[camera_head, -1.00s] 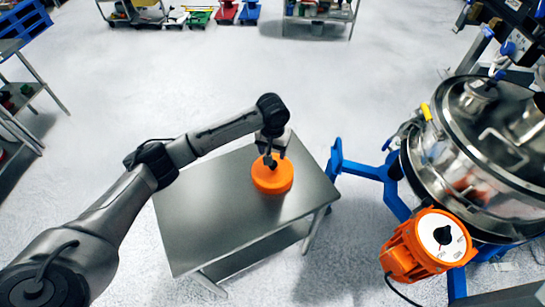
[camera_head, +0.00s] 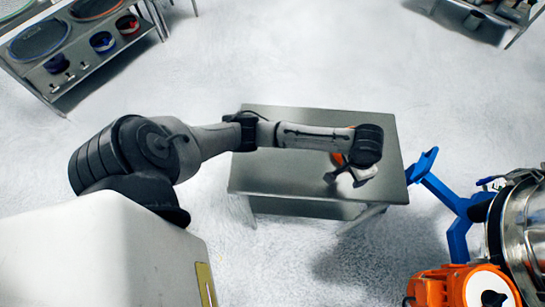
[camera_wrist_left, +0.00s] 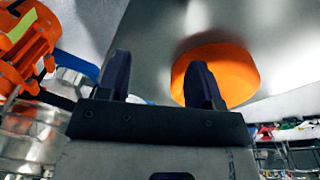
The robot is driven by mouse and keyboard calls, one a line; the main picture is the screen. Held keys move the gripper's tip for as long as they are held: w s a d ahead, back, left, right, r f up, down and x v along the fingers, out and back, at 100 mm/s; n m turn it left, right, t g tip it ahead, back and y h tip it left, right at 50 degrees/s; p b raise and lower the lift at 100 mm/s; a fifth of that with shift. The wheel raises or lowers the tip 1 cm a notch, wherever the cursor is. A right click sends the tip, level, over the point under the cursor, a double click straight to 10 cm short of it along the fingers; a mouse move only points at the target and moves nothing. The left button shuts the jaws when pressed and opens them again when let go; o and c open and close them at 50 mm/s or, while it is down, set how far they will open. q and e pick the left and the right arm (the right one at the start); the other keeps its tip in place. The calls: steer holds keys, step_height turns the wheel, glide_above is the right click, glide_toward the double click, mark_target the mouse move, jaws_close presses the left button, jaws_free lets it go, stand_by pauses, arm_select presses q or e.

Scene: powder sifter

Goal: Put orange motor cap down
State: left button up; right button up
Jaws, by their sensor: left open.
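The orange motor cap (camera_wrist_left: 238,68) is a round orange disc on the bare grey metal table top (camera_head: 285,172). In the head view only a small orange part of the cap (camera_head: 339,159) shows; my left wrist hides the rest. My left gripper is open and empty, and its two dark fingers (camera_wrist_left: 162,80) show in the left wrist view. One finger overlaps the cap in that view, but both fingers are not around it. I cannot tell whether that finger touches the cap. My right gripper is not in view.
A blue stand (camera_head: 452,205) is close to the table's right edge. An orange motor (camera_head: 455,287) and a steel vessel (camera_head: 524,230) are at the lower right. A shelf with bins (camera_head: 80,45) is at the upper left. Open floor lies behind the table.

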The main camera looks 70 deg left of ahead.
arm_select(q)
steer(key=s+d+f+m+t+h, duration=0.1)
steer(key=s+d+f, duration=0.2)
steer(key=s, duration=0.4)
steer(key=s+d+f+m+t, duration=0.1)
steer(key=s+d+f, duration=0.15)
steer(key=s, duration=0.45)
steer(key=s+a+r+y, duration=0.1)
steer(key=s+a+r, duration=0.1)
steer(key=s, duration=1)
steer(key=shift+s+a+t+y, duration=0.2)
steer(key=shift+a+t+y, duration=0.1)
steer(key=shift+a+t, duration=0.15)
steer(key=shift+c, duration=0.3)
